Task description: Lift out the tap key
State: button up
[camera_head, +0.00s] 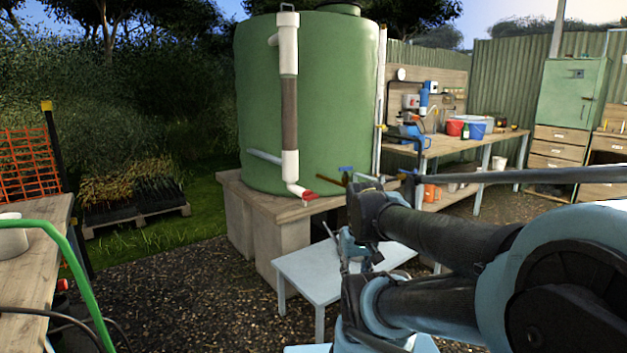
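I cannot make out a tap key for certain. An upright white pipe (289,165) with a dark, brownish middle section stands against the green tank (340,100). My gripper (345,255) appears small and partly hidden by my arm, over the low pale table (310,277), apart from the pipe. Its fingers are too small and dark to read, and I see nothing clearly held.
The tank stands on a block plinth (255,225). A blue-handled tap (346,170) sits at its lower right. A workbench (450,146) with buckets is behind. A wooden table (30,255) with a green hose (75,270) is at left. Gravel between is clear.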

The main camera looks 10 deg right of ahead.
aim_at(345, 170)
jog(key=u, duration=0.6)
jog(key=k, duration=0.75)
jog(key=z, duration=0.05)
jog(key=i, duration=1)
jog(key=z, duration=1.05)
jog(key=i, duration=0.9)
jog(key=z, duration=0.2)
